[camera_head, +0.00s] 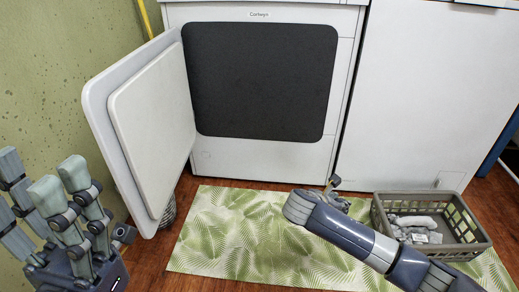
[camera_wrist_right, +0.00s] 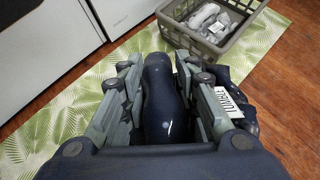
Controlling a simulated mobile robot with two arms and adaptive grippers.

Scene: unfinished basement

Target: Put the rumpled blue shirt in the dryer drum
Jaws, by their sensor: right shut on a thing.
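The dryer (camera_head: 258,160) stands at the back with its white door (camera_head: 150,130) swung open to the left. Its opening (camera_head: 260,80) is dark and the drum inside cannot be made out. My right gripper (camera_wrist_right: 160,95) is low over the leaf-patterned mat, in front of the dryer. Its fingers are shut on dark blue cloth, the rumpled shirt (camera_wrist_right: 157,85), with a white printed patch to the right. In the head view my right arm hides most of that gripper and the shirt. My left gripper (camera_head: 40,178) is open and empty at the lower left, fingers upward.
A grey-brown basket (camera_head: 462,250) with grey and white cloth inside stands on the mat's right part. The green leaf-patterned mat (camera_head: 225,235) lies on a wooden floor. A white appliance (camera_head: 425,95) stands right of the dryer. The open door blocks the left side.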

